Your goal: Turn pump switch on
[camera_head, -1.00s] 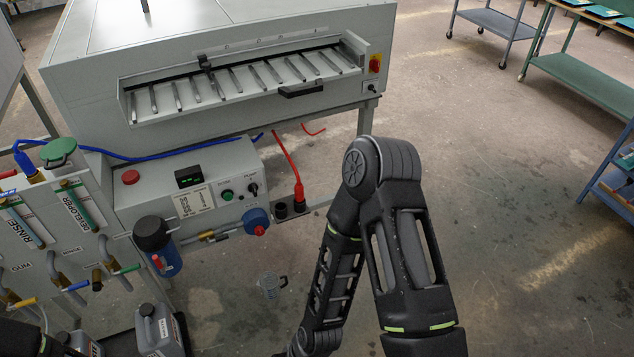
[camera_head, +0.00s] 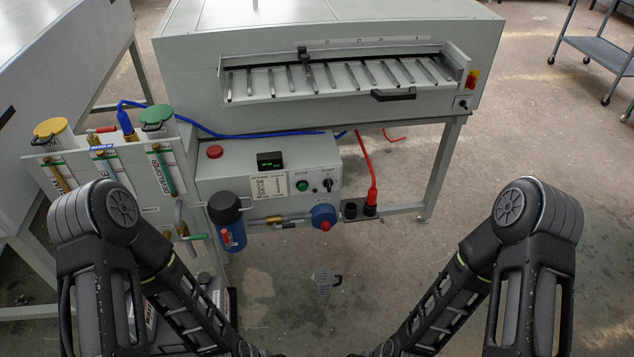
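The pump switch (camera_head: 327,184) is a small black knob on the front of the grey control box (camera_head: 220,170), at the right end of its panel. It sits right of a green button (camera_head: 302,186) and a white label. Its exact setting is too small to tell. Both my arms show at the lower left and lower right, with their forearms angling down toward the bottom middle. Both grippers are below the picture's edge, so their fingers are hidden. Neither arm reaches the panel.
A blue filter housing (camera_head: 231,235) and a blue valve (camera_head: 323,216) hang in front below. A red cable (camera_head: 367,165) runs to a plug at right. A clear jug (camera_head: 323,281) stands on the floor.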

